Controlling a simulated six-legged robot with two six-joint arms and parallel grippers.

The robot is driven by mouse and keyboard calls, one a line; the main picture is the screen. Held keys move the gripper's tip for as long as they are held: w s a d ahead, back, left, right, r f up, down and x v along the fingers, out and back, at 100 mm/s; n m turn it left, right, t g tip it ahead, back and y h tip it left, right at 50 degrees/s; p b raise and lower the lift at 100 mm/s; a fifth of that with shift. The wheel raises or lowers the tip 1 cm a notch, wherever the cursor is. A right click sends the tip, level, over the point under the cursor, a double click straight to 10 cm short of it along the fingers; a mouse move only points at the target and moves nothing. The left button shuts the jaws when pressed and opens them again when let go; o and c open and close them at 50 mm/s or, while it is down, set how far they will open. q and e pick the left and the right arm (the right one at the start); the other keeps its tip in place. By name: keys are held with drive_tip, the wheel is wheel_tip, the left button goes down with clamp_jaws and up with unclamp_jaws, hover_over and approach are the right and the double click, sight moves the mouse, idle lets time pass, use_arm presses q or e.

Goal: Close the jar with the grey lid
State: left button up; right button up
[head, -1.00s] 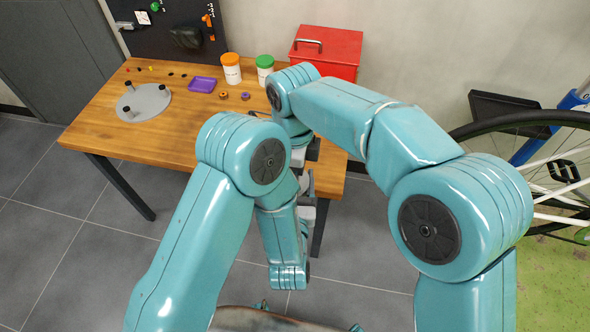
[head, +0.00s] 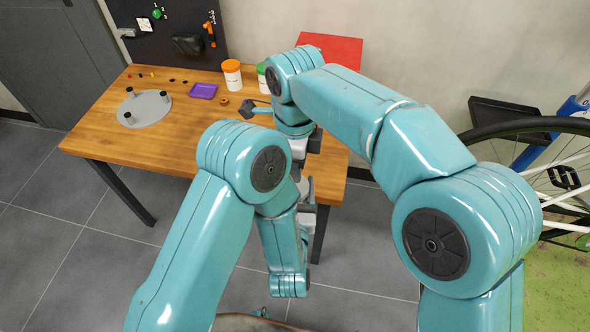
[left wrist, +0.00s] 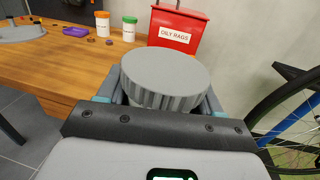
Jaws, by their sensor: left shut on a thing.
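The grey lid (left wrist: 165,70) is round and ribbed, and it fills the middle of the left wrist view. My left gripper (left wrist: 164,94) is shut on it, with a finger at each side. What lies under the lid is hidden, so I cannot tell whether a jar is below it. White jars with an orange lid (head: 231,66) and a green lid (head: 261,69) stand at the back of the table. I see no open jar. My right gripper (head: 256,108) is over the table in front of them, with its jaws too small to read.
The wooden table (head: 85,130) bears a grey disc with pegs (head: 147,110), a purple tray (head: 203,91) and a small orange-brown ring (head: 223,101). A red box (head: 335,50) stands at the back right. A bicycle wheel (head: 535,128) is at right.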

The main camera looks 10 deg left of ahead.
drive_tip(key=o, duration=0.6)
drive_tip(key=shift+c, duration=0.2)
